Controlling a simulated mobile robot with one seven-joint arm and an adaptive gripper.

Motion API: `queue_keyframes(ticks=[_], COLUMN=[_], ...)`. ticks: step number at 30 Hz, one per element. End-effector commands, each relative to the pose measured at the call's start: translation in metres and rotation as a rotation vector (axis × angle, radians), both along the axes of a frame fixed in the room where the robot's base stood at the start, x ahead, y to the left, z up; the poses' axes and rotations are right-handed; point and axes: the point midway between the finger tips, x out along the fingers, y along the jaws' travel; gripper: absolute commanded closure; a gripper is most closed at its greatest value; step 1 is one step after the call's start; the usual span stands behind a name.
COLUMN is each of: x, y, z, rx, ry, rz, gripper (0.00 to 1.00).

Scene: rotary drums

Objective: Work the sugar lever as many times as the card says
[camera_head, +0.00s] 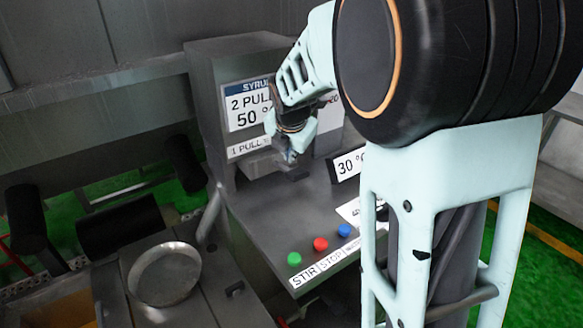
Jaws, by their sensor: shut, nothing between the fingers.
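A card headed "SYRUP" (246,106) is fixed to the front of the grey dispenser cabinet (208,85). It reads "2 PULL" and "50 °", its right part hidden by my arm. A strip below (247,146) begins "1 PULL". My gripper (290,157) is shut and empty, in front of the cabinet at the grey spout-like part (262,163) below the card. I cannot tell whether it touches anything. No sugar lever can be made out; my arm covers that area.
A "30 °" sign (347,166) stands on the grey counter (262,212). Green (294,259), red (320,244) and blue (343,229) buttons sit at its front, above "STIR" and "STOP" labels. A round metal pan (165,275) is at lower left. My arm fills the right side.

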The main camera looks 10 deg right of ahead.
Motion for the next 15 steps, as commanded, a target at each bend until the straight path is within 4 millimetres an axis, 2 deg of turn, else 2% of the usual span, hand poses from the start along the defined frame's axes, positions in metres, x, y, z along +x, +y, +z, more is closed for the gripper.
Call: queue_keyframes(ticks=[9,15], x=[0.007,0.010], y=[0.003,0.004], z=[0.035,0.046], rx=[0.001,0.001], ry=[-0.002,0.000], rz=[0.001,-0.001], gripper=[1.00,1.00])
